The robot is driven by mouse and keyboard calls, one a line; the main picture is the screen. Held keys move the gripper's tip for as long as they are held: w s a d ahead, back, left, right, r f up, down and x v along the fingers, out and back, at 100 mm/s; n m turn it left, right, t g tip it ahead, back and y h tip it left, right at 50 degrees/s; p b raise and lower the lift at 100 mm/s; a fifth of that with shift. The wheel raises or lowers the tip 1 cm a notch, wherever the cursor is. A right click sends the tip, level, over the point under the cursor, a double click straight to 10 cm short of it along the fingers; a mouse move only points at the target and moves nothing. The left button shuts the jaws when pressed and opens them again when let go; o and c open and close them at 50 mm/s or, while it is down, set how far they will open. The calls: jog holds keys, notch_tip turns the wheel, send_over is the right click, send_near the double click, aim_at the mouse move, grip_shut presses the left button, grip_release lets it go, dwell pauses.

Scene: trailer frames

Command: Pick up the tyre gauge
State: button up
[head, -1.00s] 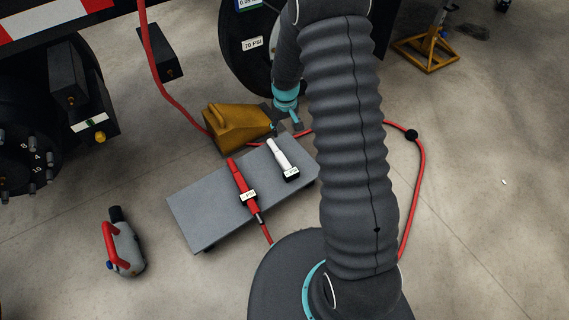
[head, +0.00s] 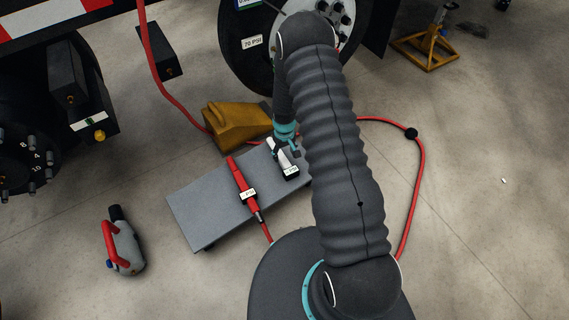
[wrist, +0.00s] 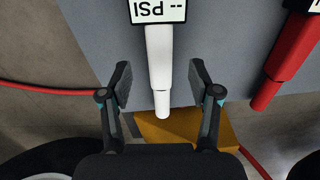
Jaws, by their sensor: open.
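The tyre gauge is a white stick-shaped tool with a display marked "-- PSI" (wrist: 160,60). It lies on a grey low bench, and in the head view the white gauge (head: 277,153) is partly hidden by my gripper. In the wrist view my gripper (wrist: 162,88) is open, with one finger on each side of the gauge's narrow end. A clear gap shows between each finger and the gauge. In the head view my gripper (head: 289,145) is over the right end of the bench; its fingers are hard to make out.
The grey bench (head: 200,207) also bears a red tool with a display (head: 240,180), left of the gauge. A yellow wheel chock (head: 236,126) stands behind the bench. A red hose (head: 421,185) runs over the floor.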

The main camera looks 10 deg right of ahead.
aim_at(284, 160)
jog(key=shift+w+f, duration=0.1)
jog(key=shift+f, duration=2.55)
jog(key=shift+c, duration=0.2)
grip_shut()
